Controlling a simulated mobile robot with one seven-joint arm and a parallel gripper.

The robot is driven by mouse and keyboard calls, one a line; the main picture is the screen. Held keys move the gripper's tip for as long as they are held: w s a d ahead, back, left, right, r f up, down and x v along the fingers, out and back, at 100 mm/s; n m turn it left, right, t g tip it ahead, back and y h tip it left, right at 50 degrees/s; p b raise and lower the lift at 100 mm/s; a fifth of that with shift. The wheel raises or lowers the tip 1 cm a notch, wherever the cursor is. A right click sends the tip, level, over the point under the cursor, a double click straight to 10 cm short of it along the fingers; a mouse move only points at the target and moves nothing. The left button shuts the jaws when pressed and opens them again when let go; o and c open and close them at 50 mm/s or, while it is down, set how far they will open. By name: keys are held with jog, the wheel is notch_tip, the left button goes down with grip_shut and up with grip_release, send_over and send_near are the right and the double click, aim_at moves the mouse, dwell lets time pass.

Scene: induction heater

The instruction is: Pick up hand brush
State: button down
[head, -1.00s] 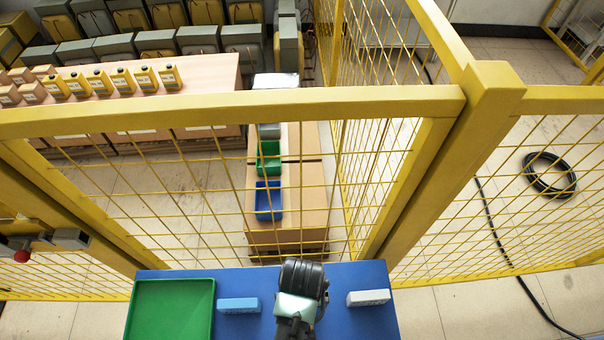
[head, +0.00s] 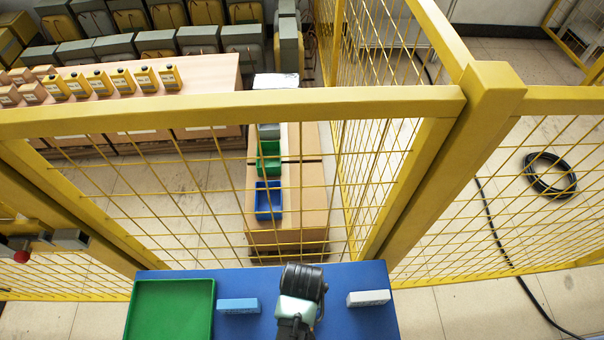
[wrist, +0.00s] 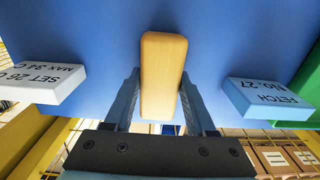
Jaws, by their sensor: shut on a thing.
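The hand brush (wrist: 162,80) shows in the wrist view as a long, pale wooden body with rounded ends. It stands between the two fingers of my gripper (wrist: 160,98), which is shut on it. No bristles show. Blue table surface fills the background around it. In the head view my arm reaches over the blue table (head: 355,275), and its links hide the brush and the fingers.
A green tray (head: 172,310) lies at the table's left. A light blue block (head: 238,305), marked FETCH No. 27 in the wrist view (wrist: 265,97), and a white labelled block (head: 368,298) flank my arm. A yellow mesh fence (head: 230,106) stands behind the table.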

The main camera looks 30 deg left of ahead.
jog(key=shift+r, duration=5.05)
